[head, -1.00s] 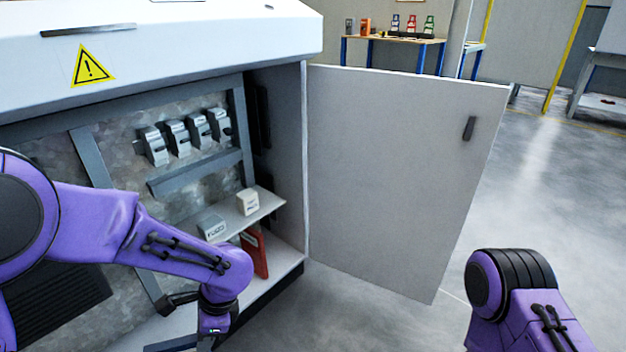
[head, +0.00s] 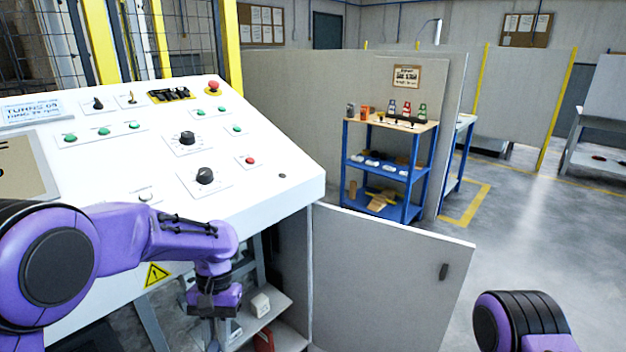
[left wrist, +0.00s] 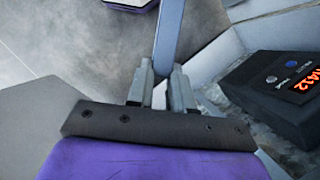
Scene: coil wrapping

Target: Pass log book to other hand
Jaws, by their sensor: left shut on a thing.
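My left gripper (left wrist: 161,72) is shut on a thin, flat blue-grey thing (left wrist: 171,35), seen nearly edge-on in the left wrist view. It appears to be the log book; its cover and any writing do not show. In the head view my left wrist (head: 216,298) hangs pointing down in front of the open cabinet below the control panel. The fingers and the held thing cannot be made out clearly there. My right arm (head: 520,322) shows only at the lower right edge, and its gripper is out of view.
The white control panel (head: 255,185) slopes above the cabinet. The open cabinet door (head: 385,275) stands out to the right. A small white box (head: 260,304) sits on the inner shelf, with a red thing (head: 264,341) below. A dark display unit (left wrist: 270,98) lies close to my left gripper.

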